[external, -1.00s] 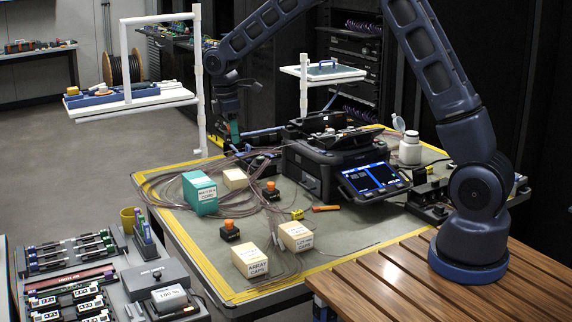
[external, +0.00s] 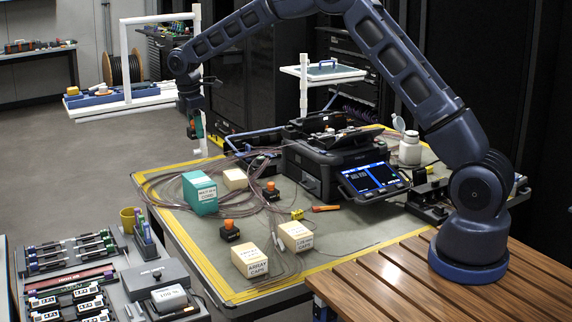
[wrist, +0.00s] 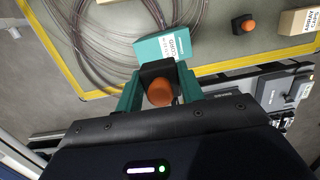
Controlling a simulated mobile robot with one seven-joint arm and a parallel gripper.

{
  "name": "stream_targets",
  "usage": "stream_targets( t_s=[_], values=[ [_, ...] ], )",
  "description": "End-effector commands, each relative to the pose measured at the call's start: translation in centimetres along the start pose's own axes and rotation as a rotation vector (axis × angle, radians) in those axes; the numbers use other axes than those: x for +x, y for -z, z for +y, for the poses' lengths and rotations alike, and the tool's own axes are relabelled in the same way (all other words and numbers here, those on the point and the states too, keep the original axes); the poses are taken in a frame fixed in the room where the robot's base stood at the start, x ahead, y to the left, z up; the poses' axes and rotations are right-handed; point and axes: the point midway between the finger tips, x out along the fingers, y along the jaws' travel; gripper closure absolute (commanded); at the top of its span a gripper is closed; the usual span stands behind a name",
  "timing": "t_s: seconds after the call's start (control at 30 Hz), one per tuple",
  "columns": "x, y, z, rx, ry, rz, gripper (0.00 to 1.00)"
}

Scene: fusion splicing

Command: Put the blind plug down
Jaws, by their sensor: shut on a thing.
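My gripper (wrist: 160,84) is shut on a blind plug, a small black block with an orange knob (wrist: 160,93), held between its teal fingers in the wrist view. One such plug also shows at the upper right of the wrist view (wrist: 243,24).
A teal box (external: 200,194), cream boxes (external: 250,262) and loose fibre coils (external: 170,188) lie on the mat. The splicer (external: 330,160) stands at its back. A white raised shelf (external: 130,105) is left of my gripper. A tool tray (external: 70,270) is at front left.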

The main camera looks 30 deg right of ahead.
Motion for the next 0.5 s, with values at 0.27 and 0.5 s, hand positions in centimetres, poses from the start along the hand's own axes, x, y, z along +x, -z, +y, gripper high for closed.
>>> stream_targets(
  t_s=[0.27,0.5],
  values=[
    [6.0,0.8,-0.1,-0.001,0.003,-0.001,0.85],
    [8.6,1.1,-0.1,-0.001,0.001,-0.001,0.85]
  ],
)
